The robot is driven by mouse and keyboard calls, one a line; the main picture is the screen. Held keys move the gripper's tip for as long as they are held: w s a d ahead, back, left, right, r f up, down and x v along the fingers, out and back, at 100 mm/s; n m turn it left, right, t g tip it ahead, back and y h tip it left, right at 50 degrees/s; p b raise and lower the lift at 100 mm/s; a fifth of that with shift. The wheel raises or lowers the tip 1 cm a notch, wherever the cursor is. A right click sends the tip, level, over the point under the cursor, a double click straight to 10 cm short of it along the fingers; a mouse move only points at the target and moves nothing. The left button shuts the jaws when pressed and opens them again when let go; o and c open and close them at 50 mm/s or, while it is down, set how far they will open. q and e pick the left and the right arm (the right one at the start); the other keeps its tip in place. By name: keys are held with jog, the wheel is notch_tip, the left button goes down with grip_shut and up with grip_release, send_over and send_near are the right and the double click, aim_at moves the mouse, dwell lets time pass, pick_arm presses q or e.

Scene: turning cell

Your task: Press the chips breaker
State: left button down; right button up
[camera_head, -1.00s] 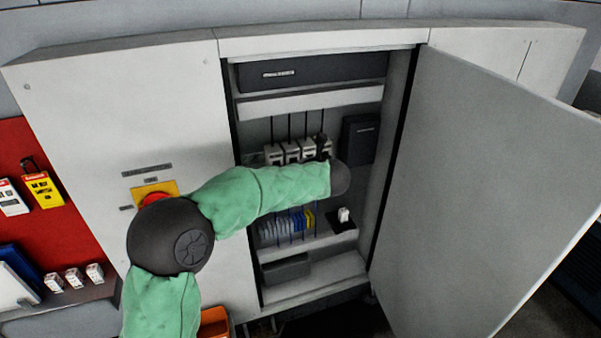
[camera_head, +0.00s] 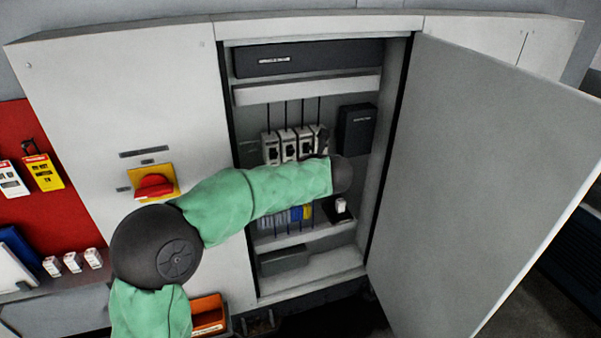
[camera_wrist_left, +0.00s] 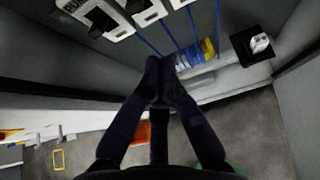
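A row of several white breakers (camera_head: 288,146) is mounted inside the open cabinet, with cables running up from them. They also show along the top of the left wrist view (camera_wrist_left: 110,20), cut off by the frame. I cannot tell which one is the chips breaker, as the labels are too small or cropped. Contact with a breaker cannot be told. My right gripper is not in view.
The cabinet door (camera_head: 480,180) stands open at the right. A black box (camera_head: 357,130) is right of the breakers. Blue and yellow terminals (camera_head: 290,217) and a small white-topped device (camera_head: 341,206) are below. A red rotary switch (camera_head: 153,186) is on the left panel.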

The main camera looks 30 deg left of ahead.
pick_arm(q)
jog(key=v, duration=0.2)
jog(key=r+v, duration=0.1)
jog(key=v, duration=0.2)
jog(key=shift+w+a, duration=0.15)
jog(key=shift+a, duration=0.05)
